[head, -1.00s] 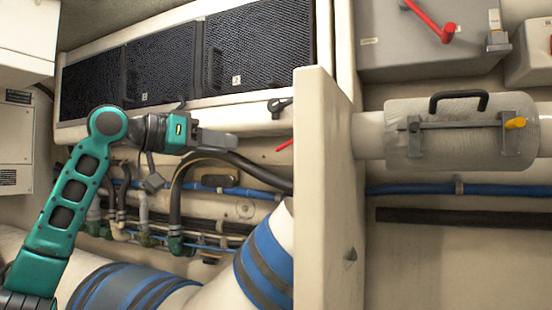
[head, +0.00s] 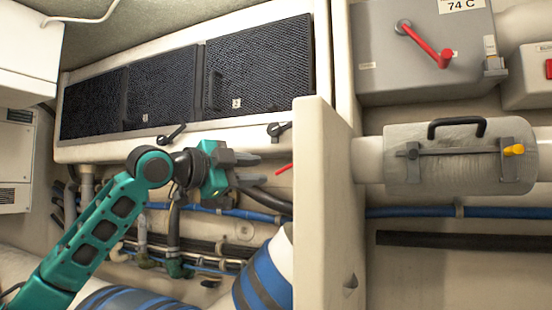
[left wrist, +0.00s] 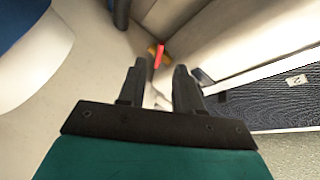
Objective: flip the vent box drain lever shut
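A short red lever (head: 284,168) shows just under the vent box (head: 85,146), beside the cream partition, which hides part of it; it looks like the drain lever. In the left wrist view the red lever (left wrist: 159,56) stands beyond my fingertips, roughly between them, with a yellow-brown piece at its base. My left gripper (head: 254,170) is open and empty, left of the lever and apart from it, below the box's lower edge. Its two separated fingers also show in the left wrist view (left wrist: 160,68). My right gripper is not in view.
The cream partition (head: 322,200) stands just right of the lever. Black latches (head: 172,134) sit on the box's lower edge. A black hose (head: 268,197) and blue pipe (head: 240,212) run below the gripper. Another red handle (head: 425,45) is on a grey box at upper right.

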